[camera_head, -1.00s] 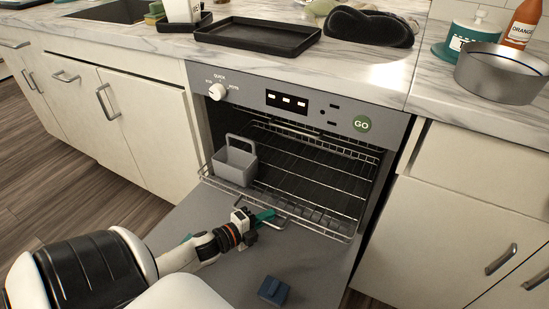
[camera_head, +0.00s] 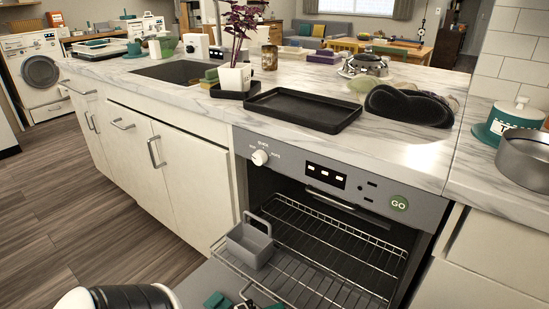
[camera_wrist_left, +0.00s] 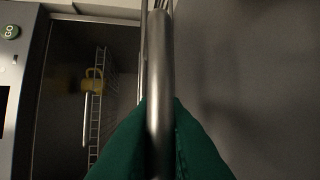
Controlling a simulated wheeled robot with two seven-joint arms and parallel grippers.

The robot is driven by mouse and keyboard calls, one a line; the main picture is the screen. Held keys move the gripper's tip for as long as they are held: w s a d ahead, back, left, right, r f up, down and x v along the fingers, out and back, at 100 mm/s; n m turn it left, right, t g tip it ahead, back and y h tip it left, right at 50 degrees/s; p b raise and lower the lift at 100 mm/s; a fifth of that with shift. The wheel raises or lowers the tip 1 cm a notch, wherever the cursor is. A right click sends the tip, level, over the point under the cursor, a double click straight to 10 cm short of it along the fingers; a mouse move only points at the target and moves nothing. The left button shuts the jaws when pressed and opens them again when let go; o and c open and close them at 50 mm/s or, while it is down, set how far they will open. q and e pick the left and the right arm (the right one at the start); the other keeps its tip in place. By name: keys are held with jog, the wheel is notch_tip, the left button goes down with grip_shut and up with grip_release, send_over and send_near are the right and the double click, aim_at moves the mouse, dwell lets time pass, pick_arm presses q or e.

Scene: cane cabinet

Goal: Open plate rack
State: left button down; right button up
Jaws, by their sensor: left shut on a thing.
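The dishwasher's wire plate rack (camera_head: 330,262) extends from the open cavity, below the control panel with the knob. A grey basket (camera_head: 250,246) sits at the rack's left side. My left gripper (camera_wrist_left: 160,112) has its green fingers shut on the rack's metal handle (camera_wrist_left: 158,55) in the left wrist view. In the head view the left gripper (camera_head: 240,303) is cut off by the bottom edge, at the front of the rack. My right gripper is not in view.
The dropped door (camera_head: 195,285) lies below the rack. A black tray (camera_head: 305,108) and a black cloud-shaped item (camera_head: 408,106) are on the marble counter (camera_head: 400,150). A grey pan (camera_head: 525,158) is at right. Wood floor (camera_head: 60,210) is clear at left.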

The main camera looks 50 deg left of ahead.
pick_arm(q)
jog(key=c, duration=1.8)
grip_release()
jog(key=shift+o, duration=0.2)
